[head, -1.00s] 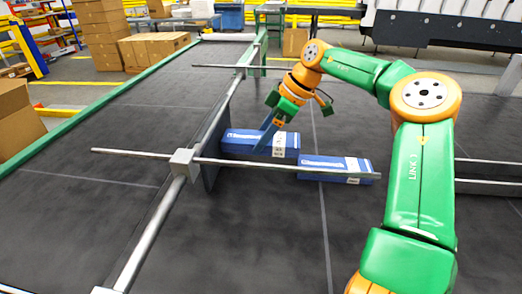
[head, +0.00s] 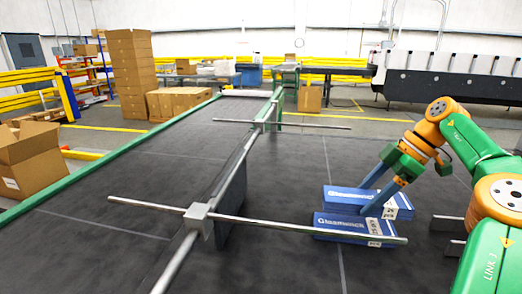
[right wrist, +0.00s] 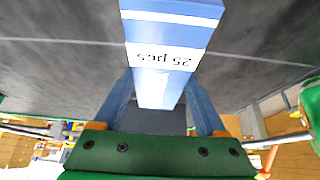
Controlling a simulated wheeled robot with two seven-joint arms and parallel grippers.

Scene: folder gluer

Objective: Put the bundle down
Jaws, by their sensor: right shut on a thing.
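My right gripper (head: 368,197) is shut on a blue bundle (head: 340,200), with one finger on each long side. The bundle has a white label band and lies level at or just above the dark belt; I cannot tell whether it touches. The right wrist view shows the held bundle (right wrist: 168,60) between both fingers, its label reading "25 pcs". A second blue bundle (head: 345,226) lies just in front of it, nearly parallel, partly under a metal rod. My left gripper is not in view.
The metal rod (head: 290,226) crosses low over the belt (head: 270,262) from a clamp on a long rail. A dark upright guide plate (head: 232,203) stands left of the bundles. An open carton (head: 30,165) is at the far left. Belt behind the bundles is clear.

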